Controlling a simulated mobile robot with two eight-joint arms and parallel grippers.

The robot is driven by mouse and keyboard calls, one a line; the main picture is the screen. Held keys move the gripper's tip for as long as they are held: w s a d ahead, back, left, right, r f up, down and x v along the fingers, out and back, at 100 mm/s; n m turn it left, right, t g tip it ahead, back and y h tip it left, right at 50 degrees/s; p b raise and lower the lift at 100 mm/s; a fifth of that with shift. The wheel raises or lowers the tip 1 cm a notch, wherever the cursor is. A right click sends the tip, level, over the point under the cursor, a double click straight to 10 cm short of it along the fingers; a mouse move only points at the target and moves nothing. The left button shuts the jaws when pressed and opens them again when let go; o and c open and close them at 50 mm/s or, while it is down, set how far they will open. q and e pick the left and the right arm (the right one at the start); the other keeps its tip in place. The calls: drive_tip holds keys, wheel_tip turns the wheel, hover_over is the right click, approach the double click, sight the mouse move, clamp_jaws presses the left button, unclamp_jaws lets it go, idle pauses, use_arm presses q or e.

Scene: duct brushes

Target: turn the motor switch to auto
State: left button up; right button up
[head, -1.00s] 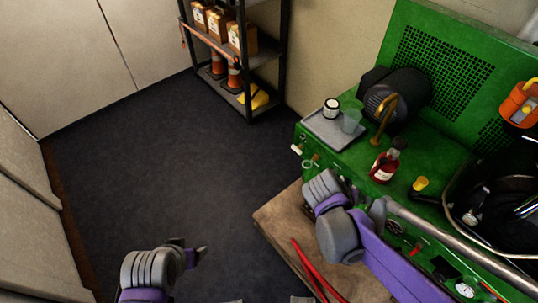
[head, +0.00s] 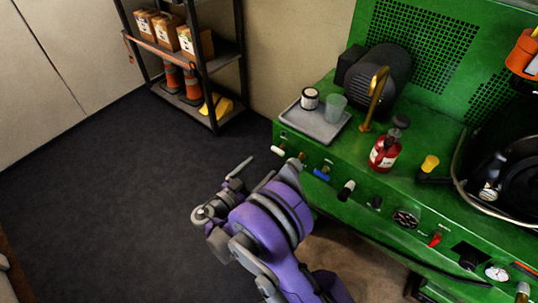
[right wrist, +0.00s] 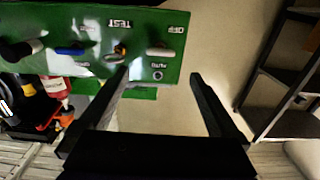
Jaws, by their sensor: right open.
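The green machine's front panel (head: 330,195) carries a row of switches. At its left end are a white lever (head: 278,151), a dark knob with an orange part (head: 301,158) and a blue lever (head: 321,173). In the right wrist view the panel is upside down, with the white lever (right wrist: 160,52), the orange-marked knob (right wrist: 121,50) and the blue lever (right wrist: 70,51). "TEST" and "OFF" labels show; smaller labels are unreadable, so I cannot tell which is the motor switch. My right gripper (right wrist: 160,73) is open and empty, its fingertips near the white lever. My left gripper is out of view.
A grey tray (head: 309,130) with a small jar and a clear cup sits on the machine top, beside a red bottle (head: 384,152). A shelf rack (head: 240,82) stands behind. The floor (head: 110,190) at left is clear.

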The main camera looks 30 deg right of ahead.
sight(276, 151)
drive_tip(key=b+x, duration=0.1)
drive_tip(key=x, duration=0.7)
drive_tip(key=shift+w+d, duration=0.15)
drive_tip(key=c, duration=1.4)
drive_tip(key=shift+o, duration=0.2)
